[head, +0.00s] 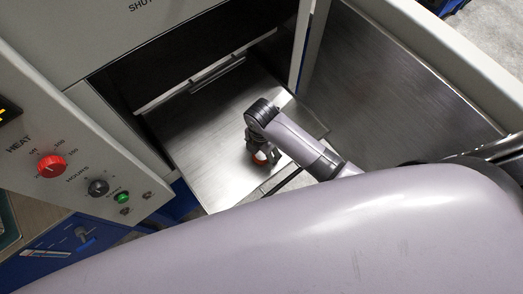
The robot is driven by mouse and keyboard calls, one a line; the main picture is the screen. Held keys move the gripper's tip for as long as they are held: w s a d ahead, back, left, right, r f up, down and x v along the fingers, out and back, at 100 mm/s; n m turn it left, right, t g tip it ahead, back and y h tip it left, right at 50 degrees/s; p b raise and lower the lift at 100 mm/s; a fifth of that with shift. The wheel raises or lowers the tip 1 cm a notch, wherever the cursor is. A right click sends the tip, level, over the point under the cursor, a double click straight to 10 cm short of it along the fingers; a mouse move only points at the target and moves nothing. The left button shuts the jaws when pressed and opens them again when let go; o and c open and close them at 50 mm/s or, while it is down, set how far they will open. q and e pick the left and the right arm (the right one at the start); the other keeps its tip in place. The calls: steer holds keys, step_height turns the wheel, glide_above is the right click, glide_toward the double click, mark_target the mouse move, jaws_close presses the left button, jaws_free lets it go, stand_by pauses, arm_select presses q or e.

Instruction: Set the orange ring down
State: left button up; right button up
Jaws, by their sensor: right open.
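The orange ring (260,156) is small and shows partly between the fingers of my right gripper (262,163), over the bare metal plate (205,168) of the press. The gripper points down at the plate, its jaws open on either side of the ring. The fingers hide part of the ring. I cannot tell whether the ring touches the plate. My left gripper is not in view.
The press has a side panel with a red knob (51,166), a black knob (98,187) and a green button (123,197) at the left. A thin upright frame post (301,45) stands behind the arm. A large metal surface (400,85) lies at the right. The plate is clear left of the gripper.

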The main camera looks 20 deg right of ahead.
mark_target(261, 156)
steer(key=shift+r, duration=0.1)
step_height(261, 156, up, 12)
steer(key=b, duration=0.1)
steer(key=shift+b, duration=0.4)
